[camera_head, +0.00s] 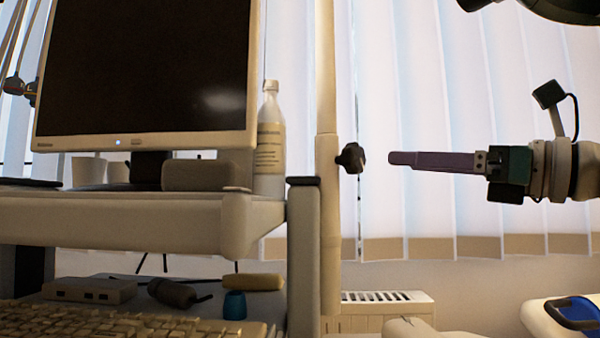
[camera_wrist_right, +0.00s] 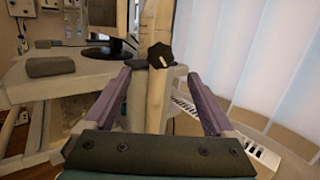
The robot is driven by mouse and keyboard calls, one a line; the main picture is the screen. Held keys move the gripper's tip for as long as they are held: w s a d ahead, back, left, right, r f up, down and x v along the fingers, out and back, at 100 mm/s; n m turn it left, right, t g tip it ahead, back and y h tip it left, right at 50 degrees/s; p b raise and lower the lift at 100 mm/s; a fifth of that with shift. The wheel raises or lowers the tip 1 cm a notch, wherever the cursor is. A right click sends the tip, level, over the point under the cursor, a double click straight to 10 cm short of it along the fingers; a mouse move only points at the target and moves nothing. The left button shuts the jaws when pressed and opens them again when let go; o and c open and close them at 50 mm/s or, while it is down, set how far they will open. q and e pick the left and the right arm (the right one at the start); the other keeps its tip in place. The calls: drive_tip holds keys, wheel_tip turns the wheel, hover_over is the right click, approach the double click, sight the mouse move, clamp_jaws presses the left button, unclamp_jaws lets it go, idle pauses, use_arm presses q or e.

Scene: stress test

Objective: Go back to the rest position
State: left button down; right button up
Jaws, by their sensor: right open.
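My right gripper (camera_head: 395,160) reaches in from the right in the head view, level and pointing left, with purple fingers. In the right wrist view my right gripper (camera_wrist_right: 162,90) shows its two purple fingers wide apart with nothing between them. Behind the gap stand a cream pole (camera_wrist_right: 156,100) and its black star-shaped knob (camera_wrist_right: 160,56). In the head view the fingertips are to the right of this knob (camera_head: 350,158), with a visible gap. My left gripper is in neither view.
A cart shelf (camera_head: 120,222) carries a monitor (camera_head: 145,70), a white bottle (camera_head: 270,145) and a grey block (camera_head: 200,175). A keyboard (camera_head: 120,322) lies below. The pole (camera_head: 328,200) stands at the cart's right side. Blinds (camera_head: 430,90) and a radiator (camera_head: 380,310) are behind.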

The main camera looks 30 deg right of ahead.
drive_tip(key=shift+s+d, duration=0.25)
drive_tip(key=shift+s, duration=0.3)
